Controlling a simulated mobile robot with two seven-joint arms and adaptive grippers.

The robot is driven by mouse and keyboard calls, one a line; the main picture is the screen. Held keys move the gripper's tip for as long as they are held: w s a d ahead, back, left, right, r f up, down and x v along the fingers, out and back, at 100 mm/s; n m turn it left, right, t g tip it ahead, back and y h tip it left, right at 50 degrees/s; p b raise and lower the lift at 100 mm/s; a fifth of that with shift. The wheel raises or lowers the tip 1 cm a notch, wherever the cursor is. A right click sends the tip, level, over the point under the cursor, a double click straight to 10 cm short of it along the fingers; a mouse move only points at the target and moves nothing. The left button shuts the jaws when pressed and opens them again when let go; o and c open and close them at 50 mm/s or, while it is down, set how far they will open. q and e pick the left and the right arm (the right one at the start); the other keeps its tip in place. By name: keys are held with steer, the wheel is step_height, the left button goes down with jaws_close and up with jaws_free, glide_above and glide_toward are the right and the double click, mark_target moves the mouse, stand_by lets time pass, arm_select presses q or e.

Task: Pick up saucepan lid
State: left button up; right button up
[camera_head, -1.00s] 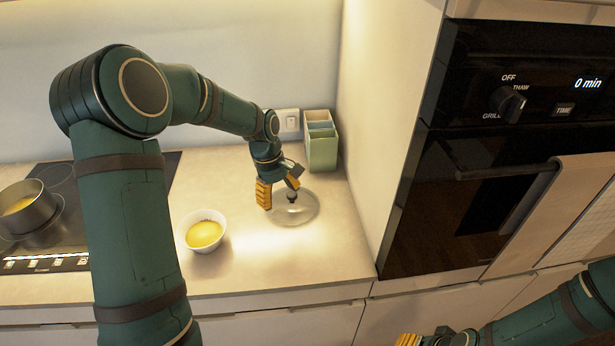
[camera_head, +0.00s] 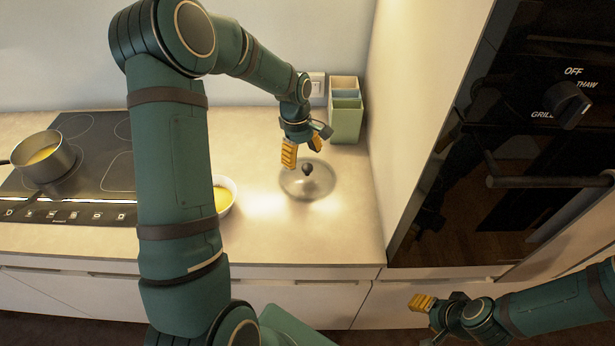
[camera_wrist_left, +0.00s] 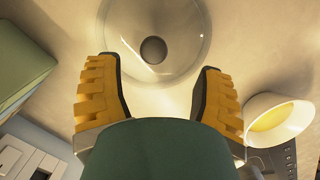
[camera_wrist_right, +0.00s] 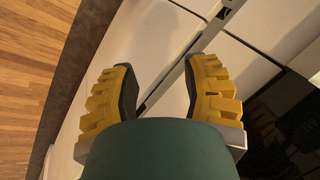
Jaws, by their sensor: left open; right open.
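The saucepan lid (camera_head: 309,184) is a round glass lid with a dark round knob (camera_head: 307,168). It lies on the counter near the side wall. My left gripper (camera_head: 302,152) is open just behind and above the lid, with yellow fingers. In the left wrist view the lid (camera_wrist_left: 180,70) lies ahead of the open fingers (camera_wrist_left: 160,95), and its knob (camera_wrist_left: 153,49) is between their lines, beyond the tips. My right gripper (camera_head: 432,318) is open and empty in front of the lower cabinets; its fingers also show in the right wrist view (camera_wrist_right: 163,85).
A white bowl of yellow food (camera_head: 224,196) stands left of the lid, partly hidden by my left arm. A green divided holder (camera_head: 346,112) stands behind the lid. A saucepan (camera_head: 46,160) sits on the hob (camera_head: 105,165). The oven (camera_head: 500,150) is at right.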

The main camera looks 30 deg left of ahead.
mark_target(307, 166)
arm_select(q)
steer(key=f, duration=0.3)
steer(key=d+f, duration=0.1)
steer(key=f, duration=0.1)
steer(key=shift+w+d, duration=0.1)
steer(key=shift+w, duration=0.15)
jaws_close()
